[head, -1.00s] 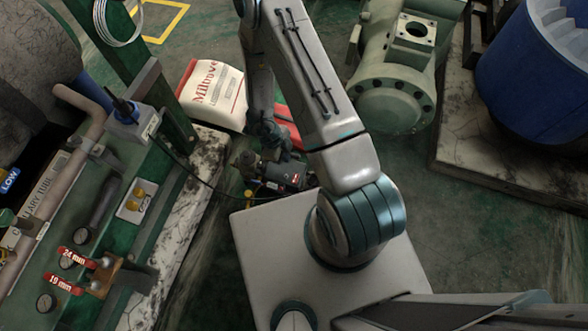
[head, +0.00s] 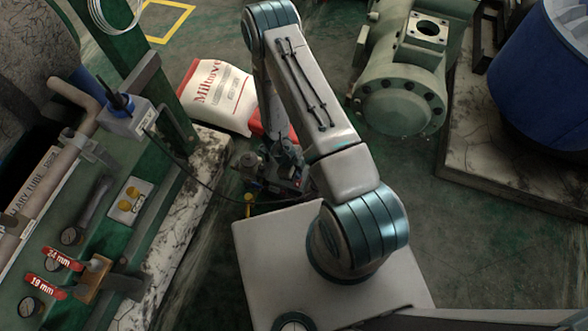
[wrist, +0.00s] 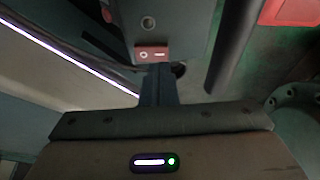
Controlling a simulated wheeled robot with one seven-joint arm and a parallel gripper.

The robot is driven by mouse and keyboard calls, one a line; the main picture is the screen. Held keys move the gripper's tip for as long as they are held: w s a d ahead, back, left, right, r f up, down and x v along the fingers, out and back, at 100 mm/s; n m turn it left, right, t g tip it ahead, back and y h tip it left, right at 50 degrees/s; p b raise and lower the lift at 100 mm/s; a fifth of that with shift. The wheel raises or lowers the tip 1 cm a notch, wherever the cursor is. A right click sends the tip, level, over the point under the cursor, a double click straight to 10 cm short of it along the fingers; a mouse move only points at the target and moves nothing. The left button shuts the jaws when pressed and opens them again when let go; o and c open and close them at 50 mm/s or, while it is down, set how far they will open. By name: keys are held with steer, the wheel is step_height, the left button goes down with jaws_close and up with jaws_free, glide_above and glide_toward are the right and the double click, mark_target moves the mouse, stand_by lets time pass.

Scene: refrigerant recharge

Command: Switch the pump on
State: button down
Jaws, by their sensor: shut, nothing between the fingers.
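The pump (head: 250,162) is a small dark machine on the floor, partly hidden by my arm in the head view. In the wrist view, its grey housing (wrist: 175,18) fills the top middle. A small red rocker switch (wrist: 152,53) with a circle mark and a bar mark sits low on that housing. My gripper (wrist: 157,72) is shut and empty, its dark fingertips right at the switch's lower edge. I cannot tell whether they touch it, nor which side of the rocker is pressed. In the head view the fingertips are not clear.
A white and red sack (head: 217,95) lies behind the pump. A green bench (head: 105,225) with pipes and red-tagged valves stands at left. A green compressor (head: 403,90) and a blue drum (head: 540,85) stand at right. Thin dark cables run near the pump.

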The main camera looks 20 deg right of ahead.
mark_target(298, 182)
steer(key=shift+w+f, duration=0.15)
steer(key=shift+f, duration=0.8)
steer(key=shift+w+d+f+b, duration=0.1)
steer(key=shift+d+f+b, duration=0.05)
steer(key=shift+f+b, duration=0.15)
steer(key=shift+s+a+r+b, duration=0.1)
steer(key=shift+s+a+b, duration=0.35)
steer(key=shift+s, duration=0.2)
steer(key=shift+r, duration=0.1)
